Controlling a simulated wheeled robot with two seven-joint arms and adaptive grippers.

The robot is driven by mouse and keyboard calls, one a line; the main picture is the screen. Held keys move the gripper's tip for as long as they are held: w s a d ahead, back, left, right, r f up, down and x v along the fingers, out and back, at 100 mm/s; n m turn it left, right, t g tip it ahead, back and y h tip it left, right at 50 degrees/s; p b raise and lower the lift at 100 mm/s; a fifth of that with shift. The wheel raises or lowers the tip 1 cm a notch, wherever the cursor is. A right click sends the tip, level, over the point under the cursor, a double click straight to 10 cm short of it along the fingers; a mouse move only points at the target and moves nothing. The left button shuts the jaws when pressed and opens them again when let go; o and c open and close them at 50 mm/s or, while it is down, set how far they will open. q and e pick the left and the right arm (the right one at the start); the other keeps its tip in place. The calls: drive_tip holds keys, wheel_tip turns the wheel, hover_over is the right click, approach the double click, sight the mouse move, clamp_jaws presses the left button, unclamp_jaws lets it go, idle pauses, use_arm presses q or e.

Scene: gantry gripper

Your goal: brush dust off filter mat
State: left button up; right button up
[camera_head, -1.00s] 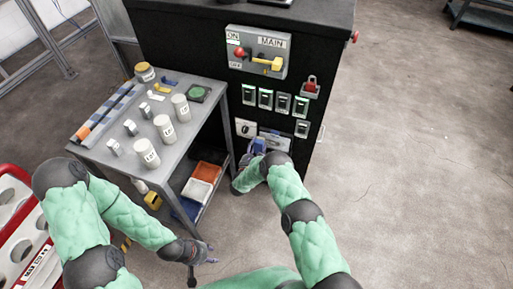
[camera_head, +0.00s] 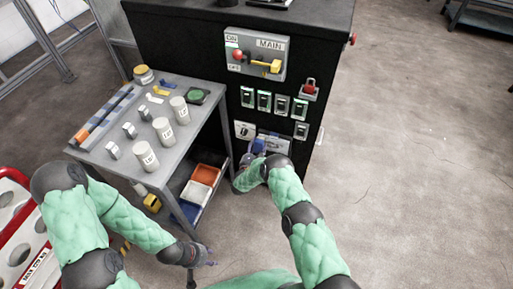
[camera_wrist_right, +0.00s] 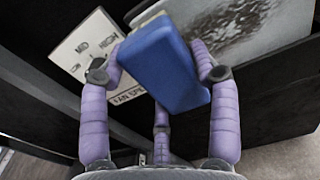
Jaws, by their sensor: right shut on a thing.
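My right gripper (camera_wrist_right: 160,75) is shut on a blue block-shaped brush (camera_wrist_right: 165,62) in the right wrist view. Behind it is a grey, speckled filter mat (camera_wrist_right: 235,25) in a pale frame on the black cabinet; the brush overlaps its left part, and I cannot tell whether it touches. In the head view the right gripper (camera_head: 256,150) is low at the cabinet front, in front of the mat's panel (camera_head: 276,143), which it partly hides. My left gripper (camera_head: 206,258) hangs in front of the cart, low in the picture, and seems empty; its fingers are too small to read.
The fan speed dial plate (camera_wrist_right: 85,46) is left of the mat. The black cabinet (camera_head: 190,45) carries switches above. A grey cart (camera_head: 115,165) with white canisters, boxes and lower bins stands at the left. A red rack (camera_head: 22,181) is at lower left. The floor at right is clear.

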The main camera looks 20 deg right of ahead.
sight(267, 142)
drive_tip(key=shift+d, duration=0.15)
drive_tip(key=shift+s+d+r+p, duration=0.1)
drive_tip(key=shift+s+d, duration=0.6)
drive_tip(key=shift+d, duration=0.45)
drive_tip(key=shift+s+d+f+p, duration=0.15)
drive_tip(key=shift+s+d, duration=0.5)
drive_tip(key=shift+d, duration=0.45)
drive_tip(key=shift+s+d+r+p, duration=0.15)
drive_tip(key=shift+s+d, duration=0.55)
drive_tip(key=shift+d, duration=0.45)
drive_tip(key=shift+s+d, duration=0.6)
drive_tip(key=shift+d, duration=0.2)
drive_tip(key=shift+s+d, duration=0.55)
drive_tip(key=shift+d, duration=0.2)
drive_tip(key=shift+w+a+b, duration=0.2)
drive_tip(key=shift+w+a, duration=0.35)
drive_tip(key=shift+a, duration=0.35)
drive_tip(key=shift+w+a+b, duration=0.2)
drive_tip(key=shift+w+a, duration=0.35)
drive_tip(key=shift+a, duration=0.3)
drive_tip(key=shift+w+a, duration=1.3)
drive_tip(key=shift+a, duration=0.3)
drive_tip(key=shift+w+a, duration=0.55)
drive_tip(key=shift+a, duration=0.3)
drive_tip(key=shift+w+a, duration=0.5)
drive_tip(key=shift+a, duration=0.3)
drive_tip(key=shift+r, duration=0.15)
